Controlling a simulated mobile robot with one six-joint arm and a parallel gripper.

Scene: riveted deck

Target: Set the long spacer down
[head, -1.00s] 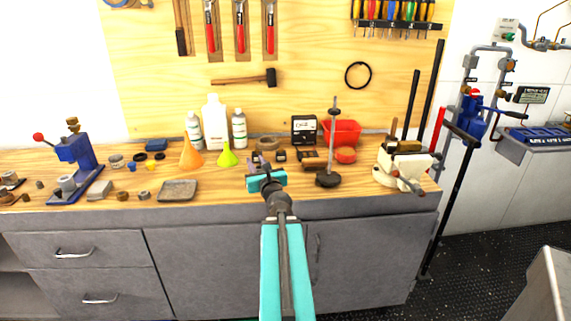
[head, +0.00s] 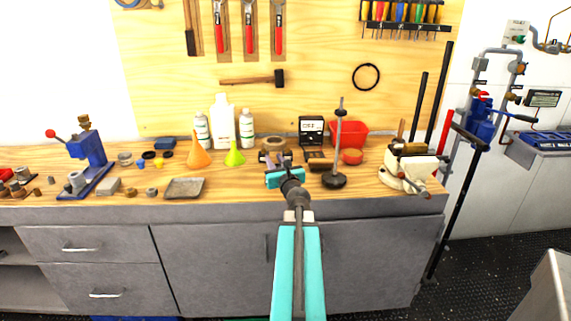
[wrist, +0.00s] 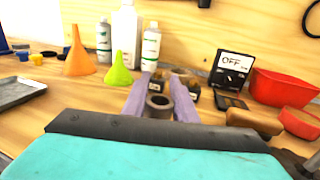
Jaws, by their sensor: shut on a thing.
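My gripper (wrist: 159,100) has two purple fingers and is shut on the long spacer (wrist: 158,106), a dark grey tube with a round hole facing up. In the wrist view the spacer sits between the fingers, its lower part hidden behind my gripper's dark body. In the head view my gripper (head: 277,160) is over the wooden bench (head: 225,187), between the green funnel (head: 235,154) and the rod stand (head: 335,178). The spacer cannot be made out there. I cannot tell whether its lower end touches the bench.
A brown roll (head: 274,144), a black meter (head: 312,130) and a red bin (head: 346,134) stand behind my gripper. A grey tray (head: 184,188) lies left, the cream vise (head: 408,168) right. Bare bench shows between the tray and my gripper.

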